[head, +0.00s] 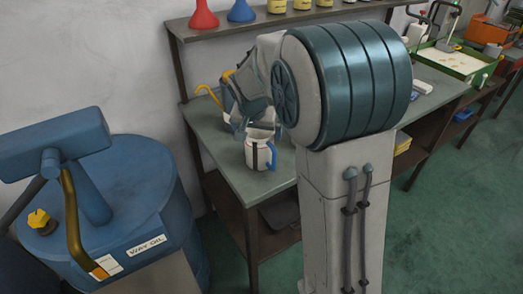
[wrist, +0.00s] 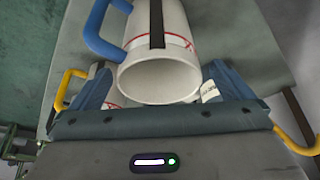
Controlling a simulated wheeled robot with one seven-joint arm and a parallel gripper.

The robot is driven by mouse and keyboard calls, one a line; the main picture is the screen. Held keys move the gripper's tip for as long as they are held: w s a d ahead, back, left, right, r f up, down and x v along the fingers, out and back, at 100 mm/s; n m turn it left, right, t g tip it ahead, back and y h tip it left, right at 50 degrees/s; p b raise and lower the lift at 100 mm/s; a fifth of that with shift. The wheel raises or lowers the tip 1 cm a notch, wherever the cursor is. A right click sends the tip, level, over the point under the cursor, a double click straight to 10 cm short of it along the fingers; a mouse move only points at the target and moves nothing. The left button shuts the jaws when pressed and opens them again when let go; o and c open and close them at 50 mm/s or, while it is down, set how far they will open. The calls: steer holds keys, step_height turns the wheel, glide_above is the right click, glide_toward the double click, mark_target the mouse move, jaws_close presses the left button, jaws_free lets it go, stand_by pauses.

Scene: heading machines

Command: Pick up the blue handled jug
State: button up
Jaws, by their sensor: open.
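The blue-handled jug (head: 257,154) is white with a dark vertical strip and stands upright on the green bench top (head: 215,134). Its blue handle is on the right in the head view. In the wrist view the jug (wrist: 160,80) shows its open mouth towards me, with the handle at upper left and a red line on its side. My gripper (head: 244,122) is just above and behind the jug in the head view. In the wrist view its fingers (wrist: 160,88) are apart, one on each side of the jug's mouth. I cannot tell whether they touch it.
Things with yellow handles (wrist: 68,88) lie close by, partly hidden behind my gripper; one hooked yellow handle (head: 207,92) shows in the head view. A shelf (head: 215,32) with red and blue funnels runs above the bench. A blue oil drum (head: 150,190) stands at left.

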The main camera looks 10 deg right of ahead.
steer(key=x, duration=0.4)
steer(key=shift+s+f+p, duration=0.1)
steer(key=shift+f+p, duration=0.1)
steer(key=shift+p, duration=0.15)
steer(key=shift+c, duration=0.3)
steer(key=c, duration=1)
steer(key=shift+o, duration=0.2)
steer(key=shift+r, duration=0.15)
